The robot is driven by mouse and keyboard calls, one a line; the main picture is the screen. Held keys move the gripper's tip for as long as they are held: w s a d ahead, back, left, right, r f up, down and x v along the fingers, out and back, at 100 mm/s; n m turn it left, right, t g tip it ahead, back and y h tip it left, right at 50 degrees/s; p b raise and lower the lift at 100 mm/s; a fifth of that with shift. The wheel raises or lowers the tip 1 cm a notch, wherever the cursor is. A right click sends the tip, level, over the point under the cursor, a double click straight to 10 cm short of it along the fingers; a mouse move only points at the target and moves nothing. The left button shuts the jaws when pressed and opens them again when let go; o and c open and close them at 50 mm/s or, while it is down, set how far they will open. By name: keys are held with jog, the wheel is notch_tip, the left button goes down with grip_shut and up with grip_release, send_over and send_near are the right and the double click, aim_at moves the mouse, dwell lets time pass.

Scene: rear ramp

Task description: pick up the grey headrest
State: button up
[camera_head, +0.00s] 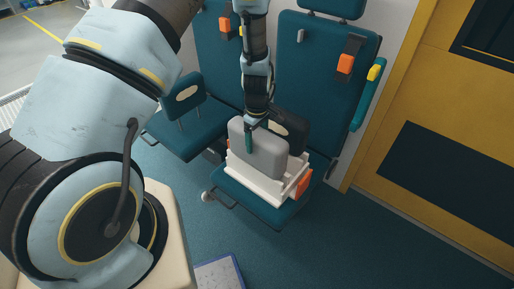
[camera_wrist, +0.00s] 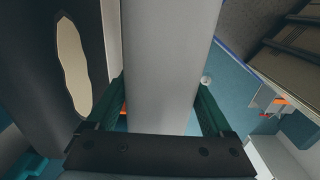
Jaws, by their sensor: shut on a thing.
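The grey headrest (camera_head: 262,152) stands upright at the white crate (camera_head: 262,186) on a teal seat. Its lower part is hidden behind the crate's front wall, and I cannot tell whether it touches the crate's bottom. My gripper (camera_head: 252,138) comes down from above and is shut on the headrest's upper part. In the wrist view the headrest (camera_wrist: 168,60) fills the space between the two green fingers of my gripper (camera_wrist: 160,100). A black headrest with a beige oval patch (camera_head: 291,127) is right behind the grey one, and it also shows at the left of the wrist view (camera_wrist: 30,50).
Seat backs (camera_head: 318,75) with orange buckles rise behind the crate. A yellow wall (camera_head: 430,120) closes the right side.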

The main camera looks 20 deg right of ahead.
grip_shut()
jog(key=shift+r, duration=0.1)
notch_tip(320, 180, up, 18)
jog(key=b, duration=0.3)
dwell(0.4)
jog(key=shift+r, duration=0.15)
notch_tip(320, 180, up, 9)
jog(key=p, duration=0.8)
jog(key=shift+f, duration=0.2)
dwell(0.9)
jog(key=shift+w, duration=0.1)
